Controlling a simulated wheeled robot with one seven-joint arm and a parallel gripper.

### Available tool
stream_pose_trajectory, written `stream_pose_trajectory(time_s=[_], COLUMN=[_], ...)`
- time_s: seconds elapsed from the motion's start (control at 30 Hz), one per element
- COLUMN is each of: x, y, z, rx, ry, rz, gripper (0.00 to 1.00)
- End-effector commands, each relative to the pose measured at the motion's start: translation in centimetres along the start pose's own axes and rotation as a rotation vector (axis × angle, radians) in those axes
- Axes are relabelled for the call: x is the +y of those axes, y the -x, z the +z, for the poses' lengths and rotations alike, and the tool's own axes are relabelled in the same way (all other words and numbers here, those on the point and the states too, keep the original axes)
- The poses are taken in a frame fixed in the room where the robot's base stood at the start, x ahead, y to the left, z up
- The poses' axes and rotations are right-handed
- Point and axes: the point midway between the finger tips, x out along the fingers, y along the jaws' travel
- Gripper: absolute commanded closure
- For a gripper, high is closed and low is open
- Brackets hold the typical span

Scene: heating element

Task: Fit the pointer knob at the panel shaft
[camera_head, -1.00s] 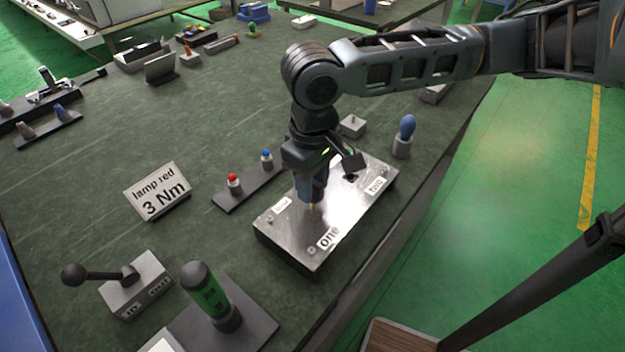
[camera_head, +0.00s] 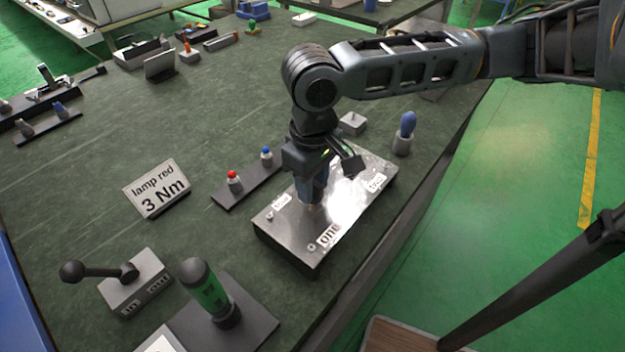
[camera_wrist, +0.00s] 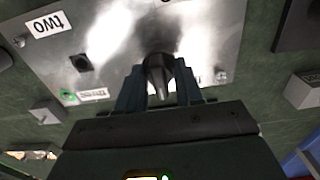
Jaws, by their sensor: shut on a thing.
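The metal panel (camera_head: 285,235) lies on the bench as a low silver box with labels "one" (camera_head: 328,235) and "two" (camera_head: 377,183). My gripper (camera_head: 311,200) points down over its middle, close to the top plate. In the wrist view my gripper (camera_wrist: 158,90) is shut on the dark pointer knob (camera_wrist: 158,72), which sits between the two fingers with its tapered end towards the camera. The shaft under the knob is hidden, so I cannot tell whether the knob is seated on it. A small black square part (camera_wrist: 80,62) is on the panel beside label "two".
A "lamp red 3 Nm" sign (camera_head: 157,188), lever box (camera_head: 135,285) and green-handled tool (camera_head: 210,290) stand left.

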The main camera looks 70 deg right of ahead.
Motion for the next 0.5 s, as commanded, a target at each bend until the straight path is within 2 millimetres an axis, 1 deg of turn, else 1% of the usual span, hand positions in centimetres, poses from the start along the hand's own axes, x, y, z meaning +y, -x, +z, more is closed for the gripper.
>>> stream_pose_trajectory(time_s=[0.5], x=[0.0], y=[-1.3], z=[0.0], rx=[0.000], ry=[0.000], rz=[0.001], gripper=[0.93])
